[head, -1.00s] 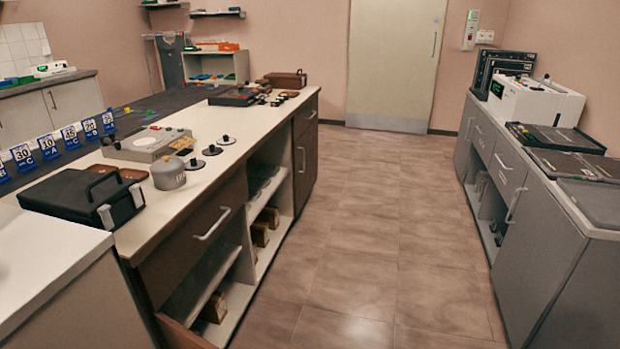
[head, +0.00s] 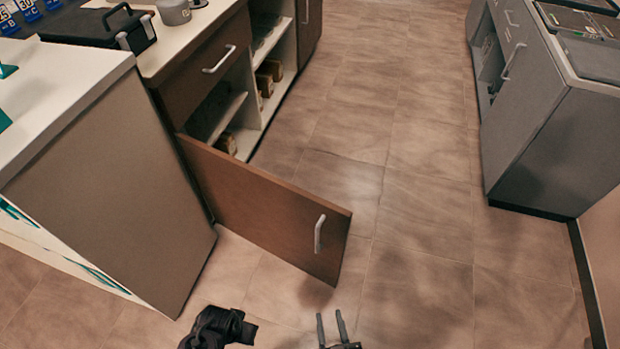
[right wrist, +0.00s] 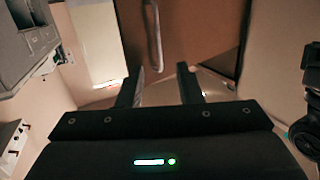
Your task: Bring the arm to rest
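My right gripper (head: 331,322) shows at the bottom edge of the head view, its two slim fingers apart with nothing between them. In the right wrist view the fingers (right wrist: 161,88) are also spread and empty. The brown cabinet door (head: 262,205) hangs open, out over the floor, beyond my right gripper. Its pale handle (head: 319,233) is apart from the fingers; a handle (right wrist: 154,38) also shows above the finger gap in the wrist view. A black part of my left arm (head: 215,328) sits at the bottom edge; its finger state cannot be made out.
A white-topped counter (head: 65,75) stands at left, with a black case (head: 95,28) on the worktop behind it. The open shelves (head: 240,125) hold several brown boxes. Grey cabinets (head: 540,110) line the right. The tiled floor (head: 420,230) between is clear.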

